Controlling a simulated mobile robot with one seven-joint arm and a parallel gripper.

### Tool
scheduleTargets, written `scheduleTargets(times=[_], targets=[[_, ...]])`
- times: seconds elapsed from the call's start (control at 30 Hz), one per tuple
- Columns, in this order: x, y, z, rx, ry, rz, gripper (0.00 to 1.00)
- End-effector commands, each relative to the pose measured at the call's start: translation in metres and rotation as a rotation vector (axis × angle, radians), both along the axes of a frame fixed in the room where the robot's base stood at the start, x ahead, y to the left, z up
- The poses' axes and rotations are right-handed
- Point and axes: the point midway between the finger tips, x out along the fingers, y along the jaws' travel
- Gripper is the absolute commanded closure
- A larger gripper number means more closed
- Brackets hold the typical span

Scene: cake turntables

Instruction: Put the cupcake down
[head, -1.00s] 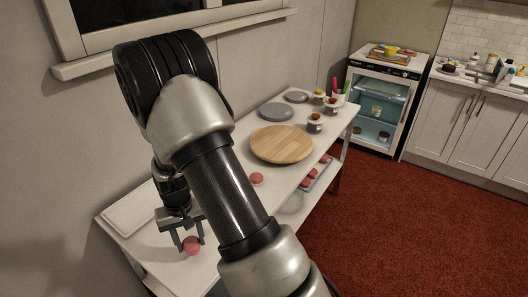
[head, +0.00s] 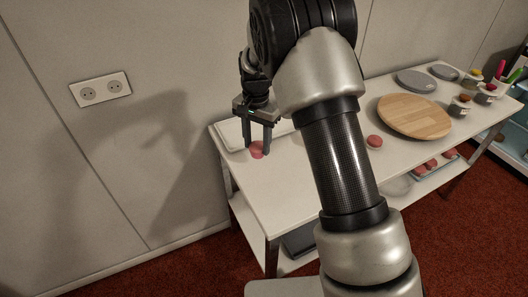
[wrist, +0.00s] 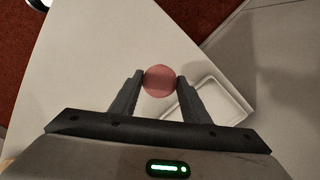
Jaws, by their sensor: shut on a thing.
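A round pink cupcake (head: 257,150) is between the fingertips of my gripper (head: 259,150), at the left end of the white table (head: 290,185). In the wrist view the pink cupcake (wrist: 159,80) shows from above, with a finger of my gripper (wrist: 160,82) against each side. My gripper is shut on it and points down. The cupcake is low over the tabletop; I cannot tell whether it touches. Its underside is hidden.
A white rectangular tray (head: 232,139) lies close behind the cupcake. Another pink round item (head: 375,141) sits farther right, near a wooden turntable (head: 414,116) and a grey turntable (head: 416,81). The tabletop in front of my gripper is bare.

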Motion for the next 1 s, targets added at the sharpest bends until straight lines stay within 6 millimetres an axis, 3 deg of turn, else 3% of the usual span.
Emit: scheduleTargets(times=[0.43, 0.8, 0.83, 0.9, 1.0], targets=[[0.0, -0.001, -0.05, 0.0, 0.001, 0.001, 0.8], [0.0, 0.0, -0.055, 0.0, -0.001, 0.001, 0.8], [0.0, 0.0, -0.054, 0.0, -0.001, 0.001, 0.53], [0.0, 0.0, -0.054, 0.0, -0.001, 0.001, 0.41], [0.0, 0.0, -0.054, 0.0, -0.001, 0.001, 0.39]])
